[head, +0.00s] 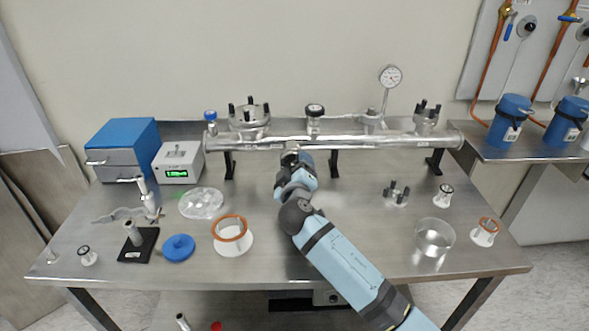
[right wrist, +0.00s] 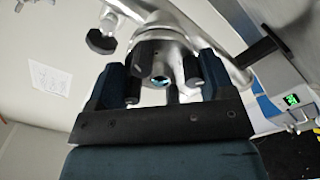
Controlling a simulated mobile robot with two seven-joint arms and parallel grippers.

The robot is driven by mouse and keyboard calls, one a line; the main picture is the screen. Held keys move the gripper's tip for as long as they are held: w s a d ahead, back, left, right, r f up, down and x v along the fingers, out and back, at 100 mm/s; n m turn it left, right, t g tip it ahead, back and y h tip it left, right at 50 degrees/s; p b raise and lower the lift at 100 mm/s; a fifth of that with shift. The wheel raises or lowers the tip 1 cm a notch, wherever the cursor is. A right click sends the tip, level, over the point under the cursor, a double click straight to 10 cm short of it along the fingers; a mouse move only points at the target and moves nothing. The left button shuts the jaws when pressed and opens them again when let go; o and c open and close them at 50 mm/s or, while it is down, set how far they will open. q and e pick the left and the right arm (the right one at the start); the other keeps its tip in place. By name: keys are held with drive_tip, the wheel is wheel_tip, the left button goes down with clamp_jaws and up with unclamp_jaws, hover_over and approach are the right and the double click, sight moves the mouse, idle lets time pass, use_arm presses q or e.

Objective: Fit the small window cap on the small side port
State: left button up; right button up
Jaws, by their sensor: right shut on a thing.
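My right gripper (head: 296,164) is at the front of the long metal tube (head: 265,142), near its middle. In the right wrist view its dark blue fingers (right wrist: 160,85) are shut on a round metal piece with black posts and a small bluish glass centre, which I take for the small window cap (right wrist: 160,79). The cap sits against or just in front of the tube's side; I cannot tell whether it touches the small side port, as gripper and cap hide it. In the head view the gripper hides most of the cap. My left gripper is not in view.
A similar metal piece with black posts (head: 396,193) lies right of my arm. A glass beaker (head: 434,237), a white ring with an orange rim (head: 232,236), a blue disc (head: 178,248) and a clear dish (head: 201,203) stand on the table. A dial gauge (head: 390,76) rises behind the tube.

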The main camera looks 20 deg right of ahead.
drive_tip(key=o, duration=1)
drive_tip(key=shift+c, duration=0.2)
drive_tip(key=shift+s, duration=0.1)
drive_tip(key=v, duration=1.3)
drive_tip(key=shift+s, duration=0.3)
drive_tip(key=shift+a+r, duration=0.1)
